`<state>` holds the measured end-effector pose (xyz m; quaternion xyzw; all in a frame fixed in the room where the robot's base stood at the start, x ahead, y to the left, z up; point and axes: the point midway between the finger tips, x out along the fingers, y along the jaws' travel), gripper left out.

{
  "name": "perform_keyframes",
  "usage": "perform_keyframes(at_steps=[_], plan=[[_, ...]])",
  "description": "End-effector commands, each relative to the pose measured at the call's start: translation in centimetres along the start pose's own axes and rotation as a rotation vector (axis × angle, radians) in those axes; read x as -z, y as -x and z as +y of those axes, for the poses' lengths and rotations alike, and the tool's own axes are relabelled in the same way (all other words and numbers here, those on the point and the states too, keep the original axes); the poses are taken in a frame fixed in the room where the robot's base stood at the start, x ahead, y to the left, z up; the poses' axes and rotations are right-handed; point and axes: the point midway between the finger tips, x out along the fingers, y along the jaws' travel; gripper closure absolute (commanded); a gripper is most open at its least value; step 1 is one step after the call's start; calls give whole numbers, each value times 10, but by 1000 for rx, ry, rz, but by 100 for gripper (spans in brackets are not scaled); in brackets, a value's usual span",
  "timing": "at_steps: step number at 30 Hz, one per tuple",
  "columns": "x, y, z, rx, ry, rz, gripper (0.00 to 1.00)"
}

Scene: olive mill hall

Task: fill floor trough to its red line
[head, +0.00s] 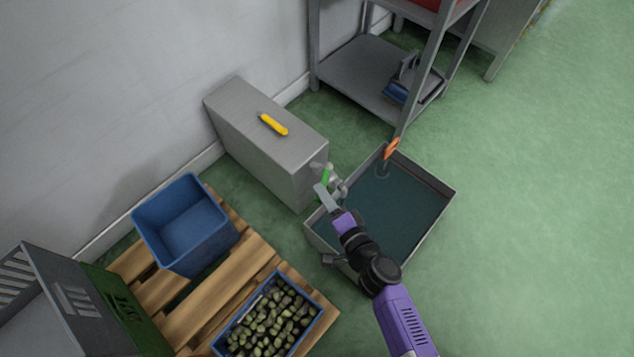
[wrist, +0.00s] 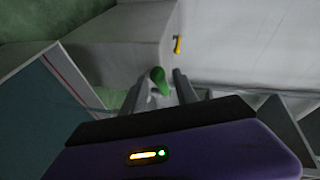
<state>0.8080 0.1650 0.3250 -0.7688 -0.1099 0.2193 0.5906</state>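The floor trough (head: 447,205) is a grey rectangular tub holding dark teal water (head: 395,212). In the wrist view a thin red line (wrist: 65,70) runs along the trough's inner wall, with the water edge just below it. A grey box-shaped tank (head: 262,140) stands beside the trough. A tap with a green handle (head: 326,175) sits on its trough-side end. My gripper (head: 322,192) is at the tap. In the wrist view its fingers are apart with the green handle (wrist: 159,80) between them; contact is not clear. The spout is mostly hidden.
An orange piece (head: 391,148) is at the trough's far corner, above a pale ring on the water. A yellow handle (head: 273,124) lies on the tank. A pallet (head: 215,292) carries a blue bin (head: 187,225) and an olive crate (head: 270,318). Green floor is clear at right.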

Motion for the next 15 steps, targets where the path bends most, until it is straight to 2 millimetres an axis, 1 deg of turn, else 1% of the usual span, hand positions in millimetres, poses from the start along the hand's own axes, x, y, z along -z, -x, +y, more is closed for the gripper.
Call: perform_keyframes(at_steps=[1,7,11,15], plan=[[-1,-10,1,1,1,-1,65],[-1,-38,0,2,1,-1,65],[0,-47,0,1,2,-1,65],[0,-50,1,-1,1,0,65]])
